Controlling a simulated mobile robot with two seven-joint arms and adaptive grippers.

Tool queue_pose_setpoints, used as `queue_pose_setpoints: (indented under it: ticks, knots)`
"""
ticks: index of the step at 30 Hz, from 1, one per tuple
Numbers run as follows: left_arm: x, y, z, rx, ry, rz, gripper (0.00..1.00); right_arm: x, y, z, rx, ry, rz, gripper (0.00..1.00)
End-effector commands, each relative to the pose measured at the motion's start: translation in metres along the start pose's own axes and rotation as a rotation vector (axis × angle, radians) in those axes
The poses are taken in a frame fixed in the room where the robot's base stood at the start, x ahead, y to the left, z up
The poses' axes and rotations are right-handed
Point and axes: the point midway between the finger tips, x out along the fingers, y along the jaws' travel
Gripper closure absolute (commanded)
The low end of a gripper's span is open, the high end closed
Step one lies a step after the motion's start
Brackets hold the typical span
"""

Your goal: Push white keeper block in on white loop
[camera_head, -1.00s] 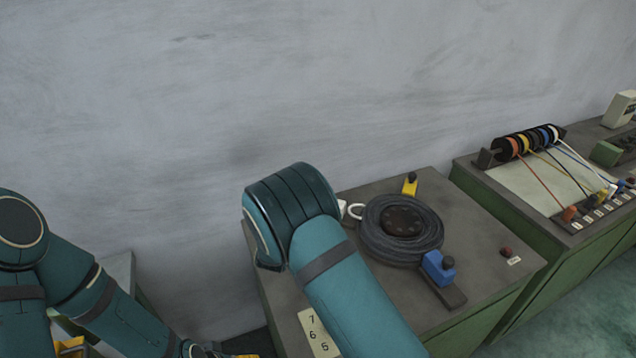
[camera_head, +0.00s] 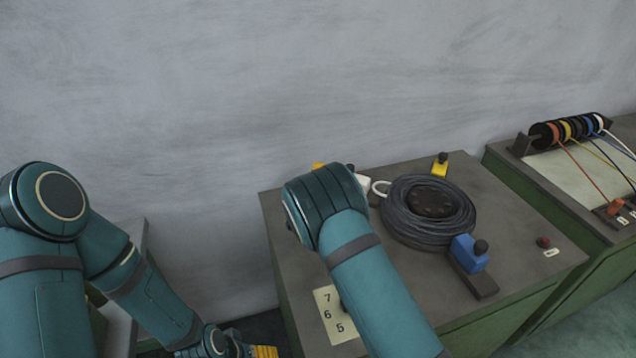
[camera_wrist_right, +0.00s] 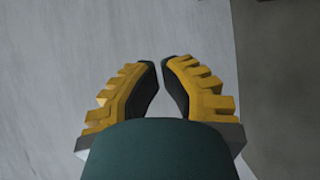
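The white keeper block (camera_head: 363,182) sits at the left of the cable coil in the head view, partly hidden behind my right arm. The white loop (camera_head: 381,188) lies between it and the coil (camera_head: 428,211); I cannot tell whether block and loop touch. My right gripper (camera_wrist_right: 161,63) shows in the wrist view with a narrow gap between its fingertips and nothing held. In the head view it is mostly hidden behind my right arm. My left gripper (camera_head: 262,351) is low at the bottom edge, partly cut off; its opening is not clear.
A yellow block (camera_head: 440,167) stands behind the coil. A numbered plate (camera_head: 333,314) and a red button (camera_head: 543,242) are on the bench. A spool rack (camera_head: 570,131) stands on the right bench.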

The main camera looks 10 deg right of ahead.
Motion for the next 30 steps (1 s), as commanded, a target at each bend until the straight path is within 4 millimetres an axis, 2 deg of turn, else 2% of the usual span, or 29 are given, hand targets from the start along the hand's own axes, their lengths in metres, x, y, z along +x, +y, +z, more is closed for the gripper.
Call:
queue_pose_setpoints:
  ticks: [3,6,15,30]
  knots:
    - [0.001,-0.001,0.001,0.000,-0.001,0.000,0.26,0.019,-0.001,0.000,0.000,-0.001,0.002,1.00]
    - [0.001,-0.001,0.001,0.000,-0.002,0.000,0.26,0.030,0.000,0.005,-0.001,-0.002,0.000,1.00]
    - [0.001,0.000,0.001,0.000,-0.001,0.000,0.26,0.036,0.000,0.036,-0.001,-0.001,0.000,1.00]
    - [0.001,-0.001,0.001,0.000,-0.001,0.000,0.26,0.037,0.000,0.039,0.000,0.000,0.000,1.00]
